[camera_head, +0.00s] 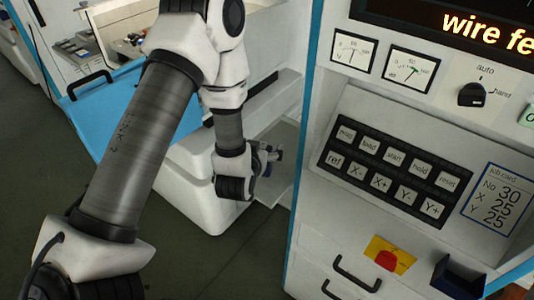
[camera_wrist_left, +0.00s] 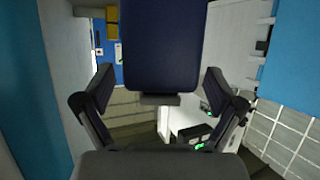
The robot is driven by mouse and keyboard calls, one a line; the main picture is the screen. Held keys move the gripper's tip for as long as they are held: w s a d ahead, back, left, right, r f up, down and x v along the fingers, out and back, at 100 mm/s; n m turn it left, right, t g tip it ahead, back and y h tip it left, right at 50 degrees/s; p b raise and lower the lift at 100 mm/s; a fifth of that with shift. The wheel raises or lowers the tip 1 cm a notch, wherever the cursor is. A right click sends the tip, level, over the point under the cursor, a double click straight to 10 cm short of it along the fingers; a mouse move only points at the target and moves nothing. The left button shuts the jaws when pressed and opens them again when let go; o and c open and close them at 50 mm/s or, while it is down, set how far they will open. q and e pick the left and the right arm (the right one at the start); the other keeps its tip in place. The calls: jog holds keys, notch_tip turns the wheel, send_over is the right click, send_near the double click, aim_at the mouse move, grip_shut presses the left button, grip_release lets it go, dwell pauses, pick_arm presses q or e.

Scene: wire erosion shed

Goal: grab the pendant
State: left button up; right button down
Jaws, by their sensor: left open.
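A dark navy block with rounded lower corners (camera_wrist_left: 160,45), which looks like the pendant, fills the upper middle of the left wrist view. A small grey tab sticks out at its lower edge. My left gripper (camera_wrist_left: 158,88) is open, with one finger on each side of the block's lower end. Both fingers look apart from it. In the head view my left gripper (camera_head: 274,158) points into the gap between the white machine and the control cabinet. I cannot make out the pendant there. My right gripper is not in view.
The control cabinet (camera_head: 317,160) with dials and a keypad (camera_head: 393,170) stands close to the right of my left gripper. The white machine base (camera_head: 195,195) and a blue panel (camera_head: 110,115) are to the left. Dark floor (camera_head: 180,270) is clear in front.

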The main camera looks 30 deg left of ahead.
pick_arm(q)
jog(key=shift+w+d+f, duration=0.1)
jog(key=shift+w+f, duration=0.05)
jog(key=shift+w, duration=0.15)
jog(key=shift+s, duration=0.15)
jog(key=shift+s+r, duration=0.4)
jog(key=shift+s, duration=0.2)
jog(key=c, duration=1.6)
jog(key=shift+w+f, duration=0.1)
grip_shut()
jog(key=shift+w, duration=0.1)
